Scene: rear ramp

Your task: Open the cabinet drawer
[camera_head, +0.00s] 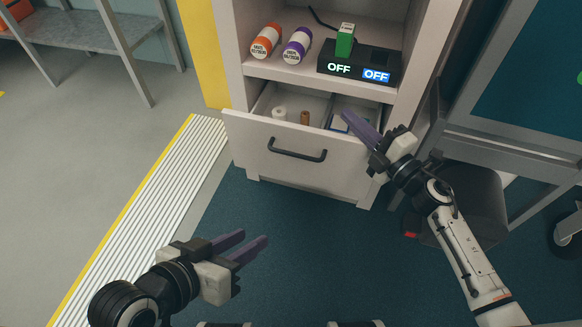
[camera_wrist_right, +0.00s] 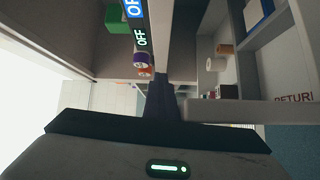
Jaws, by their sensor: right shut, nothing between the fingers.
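The cabinet drawer (camera_head: 255,147) is pulled partly out of the white cabinet (camera_head: 424,50), with its contents showing from above. Its dark bar handle (camera_head: 297,150) is on the front panel, and no gripper touches it. My right gripper (camera_head: 346,116) is shut and empty, with its purple fingers over the right part of the drawer opening, near the front panel's top edge. I cannot tell if they touch the drawer. The drawer (camera_wrist_right: 228,111) also shows in the right wrist view, right of the fingers. My left gripper (camera_head: 255,241) is open and empty, low over the floor left of centre.
Orange (camera_head: 265,41) and purple (camera_head: 297,45) bottles stand on the shelf above, beside a black box (camera_head: 360,66) with OFF displays and a green block (camera_head: 345,40). The drawer holds white and brown rolls. A dark bin (camera_head: 470,205) stands at right. The floor before the drawer is clear.

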